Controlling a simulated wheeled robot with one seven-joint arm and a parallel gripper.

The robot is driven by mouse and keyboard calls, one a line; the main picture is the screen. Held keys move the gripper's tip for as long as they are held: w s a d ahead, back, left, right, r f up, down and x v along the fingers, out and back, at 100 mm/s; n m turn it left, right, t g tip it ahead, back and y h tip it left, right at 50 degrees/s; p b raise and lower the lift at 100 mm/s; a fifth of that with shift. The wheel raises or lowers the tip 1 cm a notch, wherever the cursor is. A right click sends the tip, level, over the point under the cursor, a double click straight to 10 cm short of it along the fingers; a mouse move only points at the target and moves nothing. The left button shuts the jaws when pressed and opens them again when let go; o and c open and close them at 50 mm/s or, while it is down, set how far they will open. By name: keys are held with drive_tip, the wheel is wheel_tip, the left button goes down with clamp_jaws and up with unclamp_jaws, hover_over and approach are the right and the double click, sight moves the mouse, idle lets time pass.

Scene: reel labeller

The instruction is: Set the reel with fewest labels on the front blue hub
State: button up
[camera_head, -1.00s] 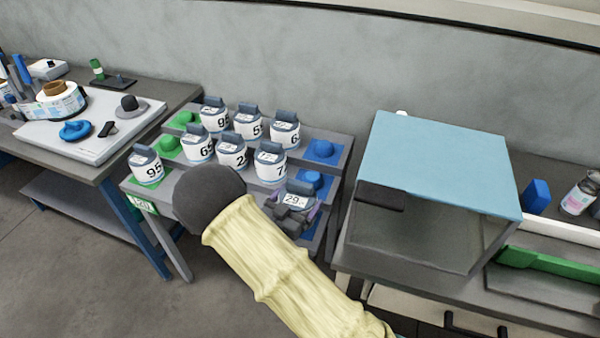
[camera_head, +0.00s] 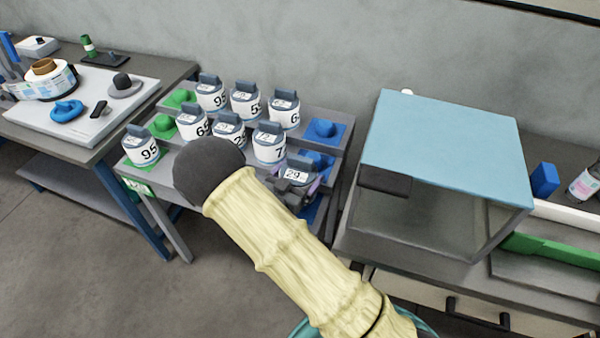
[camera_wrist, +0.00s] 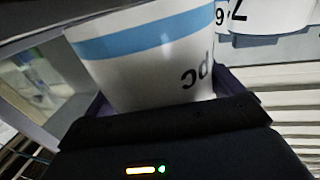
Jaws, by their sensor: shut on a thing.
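My gripper (camera_head: 293,190) is shut on a white reel marked 29 (camera_head: 297,174), low over the front right of the stepped rack. In the wrist view the held reel (camera_wrist: 150,55) shows a blue band and upside-down print between the purple fingers. The front blue place (camera_head: 312,212) shows only as a blue strip beside and below my gripper; its hub is hidden. A middle blue hub (camera_head: 318,160) and a back blue hub (camera_head: 325,128) are bare. I cannot tell whether the held reel touches the rack.
Green hubs (camera_head: 163,124) are at the rack's left. A blue-topped cabinet (camera_head: 450,140) stands close on the right. A bench (camera_head: 180,75) is at left.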

drive_tip(key=shift+f+b, duration=1.25)
drive_tip(key=shift+f, duration=0.95)
drive_tip(key=shift+s+a, duration=0.1)
drive_tip(key=shift+s, duration=0.05)
drive_tip(key=shift+d, duration=0.2)
drive_tip(key=shift+f+b, duration=0.6)
drive_tip(key=shift+f, duration=0.05)
drive_tip(key=o, duration=0.8)
drive_tip(key=shift+c, duration=0.2)
drive_tip(key=v, duration=1)
drive_tip(key=shift+s+a, duration=0.25)
drive_tip(key=shift+a, duration=0.1)
